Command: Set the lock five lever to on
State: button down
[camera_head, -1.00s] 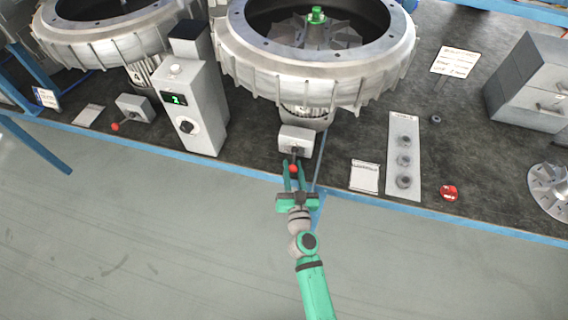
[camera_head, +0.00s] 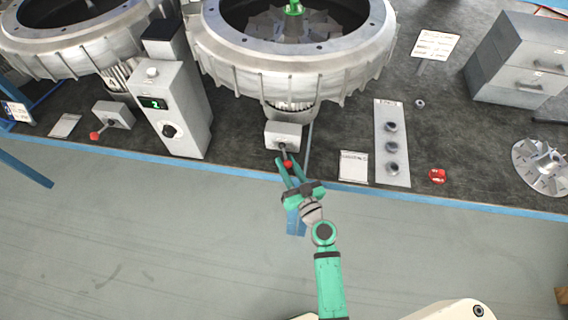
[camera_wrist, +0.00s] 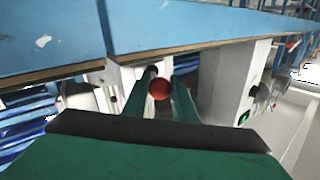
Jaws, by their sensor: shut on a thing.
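A grey lever box (camera_head: 283,134) sits at the bench's front edge below the right-hand blower. Its lever ends in a red ball knob (camera_head: 288,164); the knob also shows in the wrist view (camera_wrist: 159,88). My green gripper (camera_head: 289,168) reaches up from the front, its two fingers on either side of the knob, shut on the lever. In the wrist view the knob lies between the green fingers. No number on this lever box can be read.
A second lever box (camera_head: 114,114) with a red knob stands at the left. A control box (camera_head: 178,112) with a green display stands between them. A button panel (camera_head: 392,145) and a red padlock-like piece (camera_head: 437,176) lie to the right. The floor (camera_head: 130,240) in front is clear.

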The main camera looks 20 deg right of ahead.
jog(key=shift+d+y, duration=0.25)
jog(key=shift+y, duration=0.15)
dwell(0.4)
jog(key=c, duration=1.4)
grip_release()
jog(key=shift+c, duration=0.2)
jog(key=s+d, duration=0.1)
jog(key=s, duration=0.9)
jog(key=shift+s+d, duration=0.25)
jog(key=shift+s, duration=0.15)
jog(key=shift+w, duration=0.1)
